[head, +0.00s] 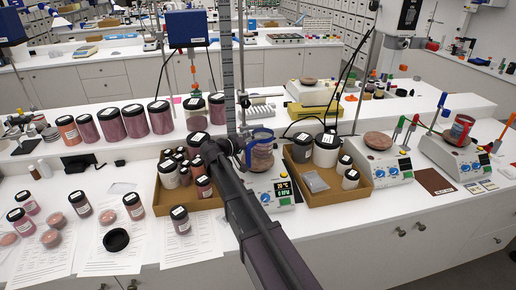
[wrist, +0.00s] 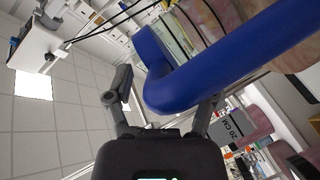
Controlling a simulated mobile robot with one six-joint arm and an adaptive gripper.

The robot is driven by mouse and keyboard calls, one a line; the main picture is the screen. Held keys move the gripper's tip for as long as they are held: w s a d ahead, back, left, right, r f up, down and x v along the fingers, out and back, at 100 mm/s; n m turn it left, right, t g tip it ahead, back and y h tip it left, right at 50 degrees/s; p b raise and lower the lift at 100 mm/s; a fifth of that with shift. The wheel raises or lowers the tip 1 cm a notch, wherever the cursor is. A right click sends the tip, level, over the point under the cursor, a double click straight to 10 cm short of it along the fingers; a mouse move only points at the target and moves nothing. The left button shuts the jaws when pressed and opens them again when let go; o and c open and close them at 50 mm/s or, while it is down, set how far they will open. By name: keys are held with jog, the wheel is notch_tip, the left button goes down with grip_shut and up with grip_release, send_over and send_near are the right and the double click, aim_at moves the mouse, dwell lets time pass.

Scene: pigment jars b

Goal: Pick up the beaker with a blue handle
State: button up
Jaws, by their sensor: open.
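The beaker with a blue handle (head: 262,158) stands on a hotplate stirrer with a lit display, near the middle of the head view, and holds pinkish material. Its blue handle (wrist: 225,65) fills much of the wrist view, with part of the pinkish body behind it at the top right. My gripper (head: 236,146) is at the left side of the beaker, by the handle. In the wrist view my gripper (wrist: 170,95) is open, with a finger on each side of the handle's bend. I cannot tell whether either finger touches it.
Cardboard trays of dark-lidded jars stand close on both sides, the left tray (head: 164,207) and the right tray (head: 350,195). The hotplate (head: 270,192) is between them. A metal stand pole (head: 240,60) rises just behind the gripper. More hotplates (head: 385,165) stand to the right.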

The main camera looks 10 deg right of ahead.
grip_shut()
jog(key=shift+r, duration=0.2)
jog(key=shift+r+p, duration=1.55)
jog(key=shift+p, duration=0.2)
jog(key=shift+s+r, duration=0.15)
jog(key=s+a, duration=0.2)
jog(key=s, duration=0.5)
jog(key=s+a+r+p, duration=0.1)
jog(key=s+a, duration=0.1)
jog(key=s, duration=0.6)
jog(key=shift+a, duration=0.3)
jog(key=shift+r, duration=0.1)
